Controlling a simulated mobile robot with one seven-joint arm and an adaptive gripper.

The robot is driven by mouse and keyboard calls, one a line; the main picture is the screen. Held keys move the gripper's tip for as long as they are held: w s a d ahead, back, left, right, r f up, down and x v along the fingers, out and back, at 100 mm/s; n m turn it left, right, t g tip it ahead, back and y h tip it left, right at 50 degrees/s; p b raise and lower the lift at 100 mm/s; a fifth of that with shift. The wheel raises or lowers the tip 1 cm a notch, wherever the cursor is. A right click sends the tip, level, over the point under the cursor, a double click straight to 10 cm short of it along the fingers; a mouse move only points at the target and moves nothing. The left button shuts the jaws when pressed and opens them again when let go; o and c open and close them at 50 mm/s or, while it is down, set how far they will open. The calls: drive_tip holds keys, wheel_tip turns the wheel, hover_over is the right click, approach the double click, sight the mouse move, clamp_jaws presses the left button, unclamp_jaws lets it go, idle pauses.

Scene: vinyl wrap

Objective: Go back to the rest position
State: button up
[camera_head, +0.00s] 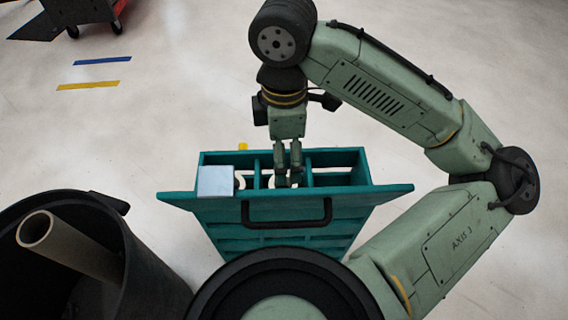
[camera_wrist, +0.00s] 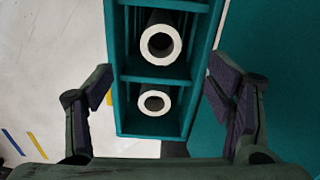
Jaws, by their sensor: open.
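My gripper (camera_head: 288,182) hangs pointing down over the teal compartment box (camera_head: 350,205), with its fingertips at the box's top opening. In the wrist view my gripper (camera_wrist: 166,92) is open, its dark pads wide apart on either side of the box's divided strip (camera_wrist: 127,68). Two rolls with white ring ends, one larger (camera_wrist: 174,42) and one smaller (camera_wrist: 166,103), stand in separate compartments there. My arm is bent out to the right in the head view. Whether the fingertips touch the box is unclear.
A white block (camera_head: 215,181) sits at the box's left corner, and a black handle (camera_head: 286,223) is on its front. A dark bin (camera_head: 150,265) with a cardboard tube (camera_head: 70,247) stands at lower left. The pale floor (camera_head: 180,110) behind the box is mostly clear.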

drive_tip(key=shift+r, duration=2.75)
